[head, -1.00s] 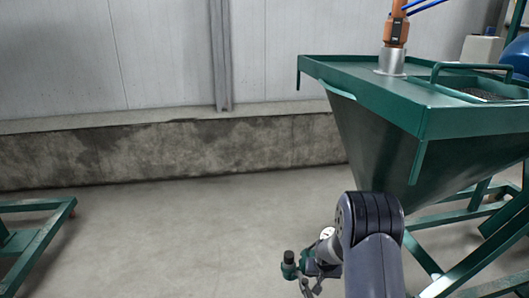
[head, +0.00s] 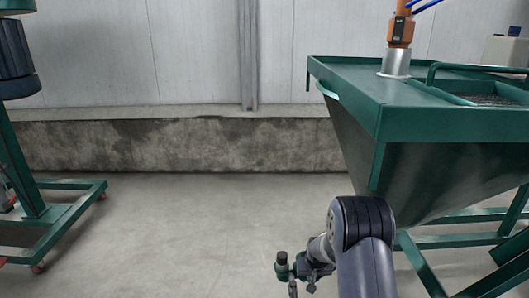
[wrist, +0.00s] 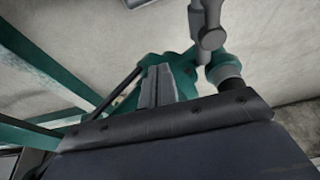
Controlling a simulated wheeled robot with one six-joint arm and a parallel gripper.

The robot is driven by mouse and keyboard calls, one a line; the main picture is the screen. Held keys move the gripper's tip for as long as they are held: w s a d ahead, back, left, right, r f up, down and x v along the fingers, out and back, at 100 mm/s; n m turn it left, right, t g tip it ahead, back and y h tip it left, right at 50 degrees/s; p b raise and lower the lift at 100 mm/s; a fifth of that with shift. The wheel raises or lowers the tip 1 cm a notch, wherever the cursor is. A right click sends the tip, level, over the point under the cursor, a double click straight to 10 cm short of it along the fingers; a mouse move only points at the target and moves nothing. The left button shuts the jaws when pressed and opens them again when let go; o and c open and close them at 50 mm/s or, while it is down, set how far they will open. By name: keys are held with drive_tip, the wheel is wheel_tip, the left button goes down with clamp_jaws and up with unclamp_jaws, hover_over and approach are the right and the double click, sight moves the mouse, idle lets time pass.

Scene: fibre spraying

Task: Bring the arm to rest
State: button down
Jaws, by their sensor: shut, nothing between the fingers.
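My arm is folded low at the bottom right of the head view, with its dark grey joint beside the hopper's lower part. My gripper (head: 293,287) hangs past that joint, over the floor. In the wrist view two grey finger plates (wrist: 158,88) lie side by side with no visible gap, among green parts. The gripper is shut and holds nothing that I can see. Its tips are small and partly cut off by the head view's lower edge.
A green hopper (head: 350,95) on a green frame stands close at the right, with an orange and silver device (head: 398,45) on top. A green stand (head: 75,212) with small wheels is at the left. Bare floor (head: 180,235) lies between them, before a low concrete wall (head: 150,145).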

drive_tip(key=p+v, duration=0.3)
drive_tip(key=v, duration=0.6)
drive_tip(key=shift+a, duration=0.15)
